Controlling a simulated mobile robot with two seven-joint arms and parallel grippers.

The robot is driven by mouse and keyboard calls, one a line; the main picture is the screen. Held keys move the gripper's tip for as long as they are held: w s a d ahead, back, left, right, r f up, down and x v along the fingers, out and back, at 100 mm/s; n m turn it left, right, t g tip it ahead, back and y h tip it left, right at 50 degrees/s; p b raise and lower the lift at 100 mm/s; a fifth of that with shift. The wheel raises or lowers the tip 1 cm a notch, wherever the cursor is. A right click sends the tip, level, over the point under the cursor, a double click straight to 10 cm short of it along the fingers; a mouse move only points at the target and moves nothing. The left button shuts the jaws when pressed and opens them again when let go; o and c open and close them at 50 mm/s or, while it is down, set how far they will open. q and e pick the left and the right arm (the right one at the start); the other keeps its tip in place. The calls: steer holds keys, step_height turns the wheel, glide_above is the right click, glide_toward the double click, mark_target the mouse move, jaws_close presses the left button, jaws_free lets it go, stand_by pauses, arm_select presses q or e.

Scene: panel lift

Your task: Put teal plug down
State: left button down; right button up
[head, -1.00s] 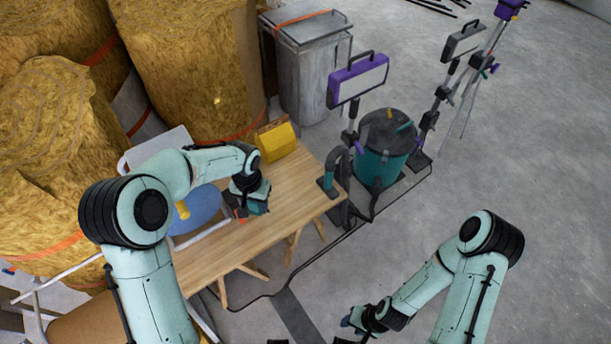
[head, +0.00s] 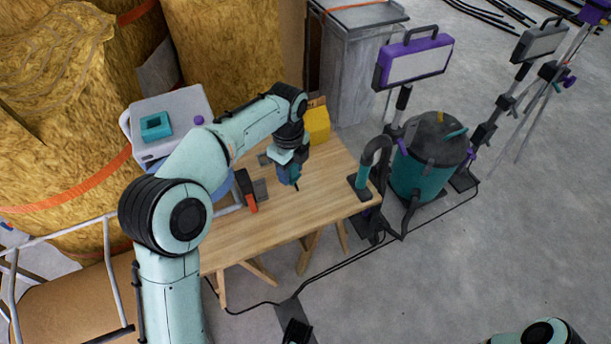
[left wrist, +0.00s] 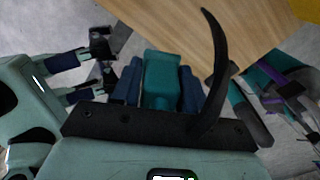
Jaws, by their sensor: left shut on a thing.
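In the head view the fingers mostly cover the plug. They point down close to the table top, and I cannot tell whether the plug touches it.
A red and black tool (head: 248,195) lies left of the gripper. A yellow case (head: 317,124) stands behind it. A teal hose fitting (head: 364,172) is at the table's right end. A teal block (head: 156,126) sits on a white box (head: 185,103). The table's front is clear.

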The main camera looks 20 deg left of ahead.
arm_select(q)
steer(key=shift+a+f+m, duration=0.1)
steer(key=shift+m, duration=0.3)
steer(key=shift+f+b, duration=0.2)
steer(key=shift+b, duration=0.15)
step_height(320, 180, down, 17)
steer(key=b, duration=0.4)
steer(key=shift+b, duration=0.35)
step_height(320, 180, down, 2)
steer(key=shift+f+b, duration=0.1)
steer(key=shift+b, duration=0.2)
steer(key=shift+f, duration=0.1)
arm_select(e)
steer(key=w+d+f+t+h, duration=0.1)
steer(key=w+d+f, duration=0.3)
steer(key=f, duration=0.3)
steer(key=shift+w+f+m+t, duration=0.3)
steer(key=shift+w+f+t, duration=0.1)
steer(key=shift+w, duration=0.5)
arm_select(q)
steer(key=shift+f, duration=0.1)
arm_select(e)
steer(key=shift+f, duration=0.1)
arm_select(q)
steer(key=c, duration=0.6)
jaws_free()
steer(key=shift+f, duration=0.1)
arm_select(e)
steer(key=shift+s, duration=0.15)
